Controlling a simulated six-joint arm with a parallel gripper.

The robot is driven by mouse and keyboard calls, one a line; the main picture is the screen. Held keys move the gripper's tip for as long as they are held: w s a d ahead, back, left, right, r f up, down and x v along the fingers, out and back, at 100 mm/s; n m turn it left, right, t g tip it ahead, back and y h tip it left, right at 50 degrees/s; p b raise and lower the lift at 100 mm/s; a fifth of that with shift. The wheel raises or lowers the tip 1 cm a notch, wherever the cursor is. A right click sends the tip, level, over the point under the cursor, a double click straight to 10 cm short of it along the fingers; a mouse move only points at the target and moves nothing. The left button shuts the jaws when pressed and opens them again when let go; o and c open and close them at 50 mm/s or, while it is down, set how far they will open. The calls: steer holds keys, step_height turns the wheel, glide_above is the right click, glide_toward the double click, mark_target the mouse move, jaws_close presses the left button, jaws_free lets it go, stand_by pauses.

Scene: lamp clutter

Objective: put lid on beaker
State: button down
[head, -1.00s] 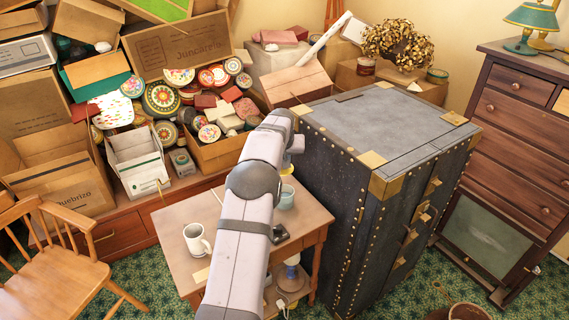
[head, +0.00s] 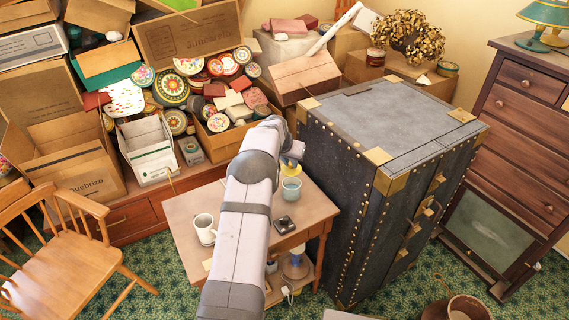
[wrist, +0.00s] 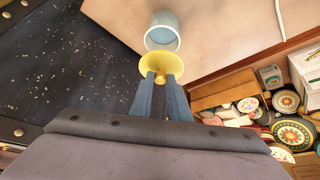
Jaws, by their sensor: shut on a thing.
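The beaker (head: 291,190) is a pale blue-grey cup standing upright on the small wooden table, near its right back edge. It also shows in the wrist view (wrist: 162,32). My gripper (wrist: 161,80) is shut on the knob of a yellow lid (wrist: 154,66), a round, dished disc. In the head view the lid (head: 289,170) shows just above the beaker's rim. In the wrist view the lid overlaps the near edge of the beaker's opening, so it looks offset from centre. I cannot tell the height gap. My arm hides part of the table.
A white mug (head: 204,229) and a small dark object (head: 284,225) stand on the table (head: 185,212). A tall dark trunk (head: 345,190) rises close on the right. Boxes of painted tins (head: 218,122) fill the back left. A wooden chair (head: 75,250) stands front left.

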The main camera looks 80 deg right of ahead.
mark_target(290, 170)
steer(key=shift+m+g, duration=0.5)
steer(key=shift+m, duration=0.6)
steer(key=shift+s, duration=0.1)
steer(key=shift+f, duration=0.15)
steer(key=shift+f+b, duration=1.1)
steer(key=shift+f, duration=0.95)
steer(key=shift+f+b, duration=0.8)
steer(key=shift+f, duration=0.15)
steer(key=shift+f+b, duration=0.2)
steer(key=shift+b, duration=0.65)
stand_by(0.5)
